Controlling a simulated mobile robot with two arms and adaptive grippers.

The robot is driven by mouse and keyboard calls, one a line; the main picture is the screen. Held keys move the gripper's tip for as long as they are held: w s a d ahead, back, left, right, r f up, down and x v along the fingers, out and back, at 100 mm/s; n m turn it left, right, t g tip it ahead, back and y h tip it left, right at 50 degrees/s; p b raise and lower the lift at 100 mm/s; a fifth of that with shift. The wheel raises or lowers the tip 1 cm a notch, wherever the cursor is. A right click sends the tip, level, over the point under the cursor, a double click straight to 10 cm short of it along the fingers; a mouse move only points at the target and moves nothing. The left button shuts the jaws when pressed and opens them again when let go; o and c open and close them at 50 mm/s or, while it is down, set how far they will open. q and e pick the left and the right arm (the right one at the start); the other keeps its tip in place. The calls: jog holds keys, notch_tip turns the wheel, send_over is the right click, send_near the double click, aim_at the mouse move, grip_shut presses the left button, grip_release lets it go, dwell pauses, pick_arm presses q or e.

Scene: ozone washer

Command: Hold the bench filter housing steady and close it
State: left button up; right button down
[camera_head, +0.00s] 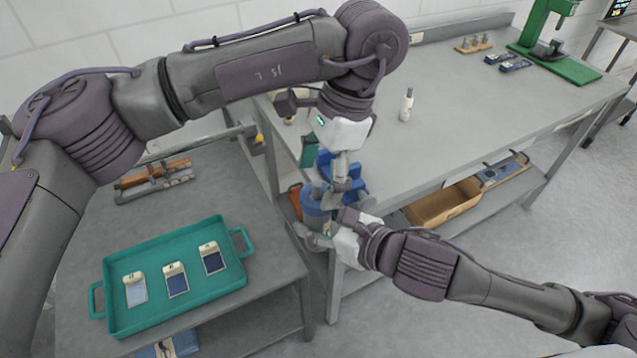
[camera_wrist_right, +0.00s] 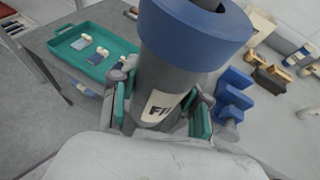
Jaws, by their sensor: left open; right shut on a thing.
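The bench filter housing (camera_head: 314,208) stands at the near left corner of the grey bench, beside a blue bracket (camera_head: 352,178). In the right wrist view it is a grey cylinder (camera_wrist_right: 168,70) with a partly hidden label and a wide blue ring (camera_wrist_right: 195,32) at the top, with a dark recess in it. My right gripper (camera_head: 328,232) is shut on the body, with one finger on each side below the ring. My left gripper (camera_head: 338,186) is open, pointing down close above the housing's top. In the head view it hides part of the top, and contact is unclear.
A teal tray (camera_head: 150,257) with three labelled cards lies on the lower left table. A white bottle (camera_head: 406,105) and a green press (camera_head: 550,50) stand on the bench. A cardboard box (camera_head: 442,205) is on the shelf below.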

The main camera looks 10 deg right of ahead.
pick_arm(q)
notch_tip(320, 180, up, 2)
jog(key=shift+s, duration=0.1)
